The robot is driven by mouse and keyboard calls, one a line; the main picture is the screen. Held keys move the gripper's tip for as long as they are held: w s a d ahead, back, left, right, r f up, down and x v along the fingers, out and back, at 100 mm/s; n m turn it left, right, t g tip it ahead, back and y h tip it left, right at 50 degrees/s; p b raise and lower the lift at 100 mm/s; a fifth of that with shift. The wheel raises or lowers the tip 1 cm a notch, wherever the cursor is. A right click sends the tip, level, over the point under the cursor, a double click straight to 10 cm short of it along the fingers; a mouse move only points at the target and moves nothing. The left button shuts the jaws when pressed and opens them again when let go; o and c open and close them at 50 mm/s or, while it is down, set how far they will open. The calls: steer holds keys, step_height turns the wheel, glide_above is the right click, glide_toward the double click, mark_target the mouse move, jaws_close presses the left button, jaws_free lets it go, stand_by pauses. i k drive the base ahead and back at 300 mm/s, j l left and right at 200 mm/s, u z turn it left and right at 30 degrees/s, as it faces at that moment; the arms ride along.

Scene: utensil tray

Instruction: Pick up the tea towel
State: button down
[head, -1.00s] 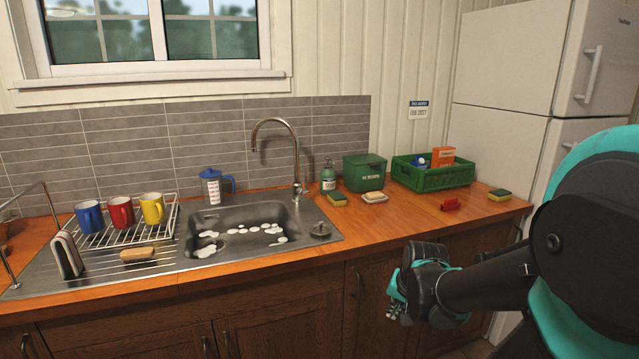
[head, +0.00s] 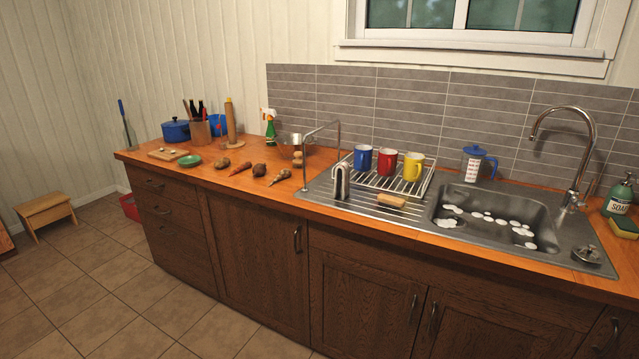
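A small pale, dark-edged folded item (head: 341,181) stands upright at the left front of the drainer. It may be the tea towel, but it is too small to tell. No other cloth shows clearly. A thin metal rail (head: 337,130) rises from the worktop just left of it and bends over behind it. My gripper is not in view.
The drying rack (head: 424,186) holds blue, red and yellow mugs, with a brush (head: 392,200) in front. The sink (head: 500,215) is at right. Several vegetables (head: 259,170) lie on the left worktop (head: 225,180). A wooden stool (head: 45,209) stands on the open tiled floor (head: 120,280).

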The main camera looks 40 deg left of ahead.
mark_target(343, 166)
steer(key=u, duration=1.6)
